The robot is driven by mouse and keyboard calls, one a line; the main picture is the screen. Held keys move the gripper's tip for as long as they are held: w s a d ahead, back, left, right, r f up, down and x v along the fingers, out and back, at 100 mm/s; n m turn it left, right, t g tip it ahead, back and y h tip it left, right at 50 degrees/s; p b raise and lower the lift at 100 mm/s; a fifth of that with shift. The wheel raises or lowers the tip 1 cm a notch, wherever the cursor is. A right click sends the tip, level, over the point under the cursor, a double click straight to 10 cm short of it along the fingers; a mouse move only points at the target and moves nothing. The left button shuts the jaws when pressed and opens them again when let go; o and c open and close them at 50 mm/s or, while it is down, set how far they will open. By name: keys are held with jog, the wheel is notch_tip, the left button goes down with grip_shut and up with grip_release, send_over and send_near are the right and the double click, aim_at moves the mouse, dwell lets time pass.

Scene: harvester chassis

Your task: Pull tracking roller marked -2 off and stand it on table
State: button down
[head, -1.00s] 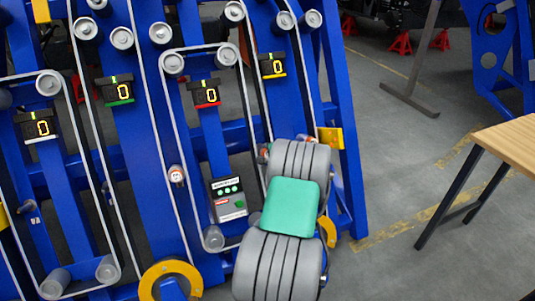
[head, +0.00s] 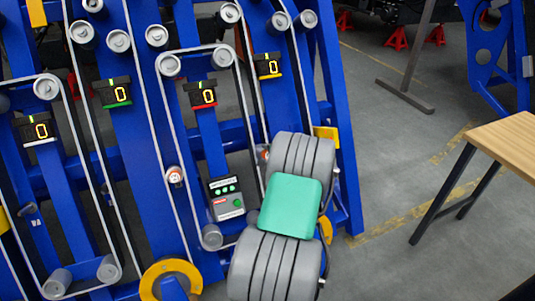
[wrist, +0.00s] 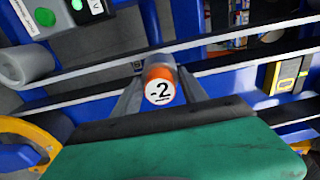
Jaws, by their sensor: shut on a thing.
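The tracking roller marked -2 (wrist: 160,92) shows in the wrist view as a short cylinder with an orange band and a white face. My gripper (wrist: 160,86) is shut on it, with one grey finger on each side. The roller sits between two dark belt runs; I cannot tell whether it is still seated on its mount. The table (head: 510,145) has a light wooden top and dark legs. It stands at the right edge, apart from the chassis, and only its corner shows.
The blue chassis (head: 343,130) carries belts, grey pulleys and several displays reading 0. Another small roller (head: 175,176) sits by a belt left of the control box (head: 226,198). Open grey floor (head: 385,190) lies between chassis and table.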

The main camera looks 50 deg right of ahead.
jog(key=shift+p+v, duration=1.55)
jog(key=shift+v, duration=1.3)
jog(key=shift+w+r, duration=0.1)
jog(key=shift+r, duration=0.05)
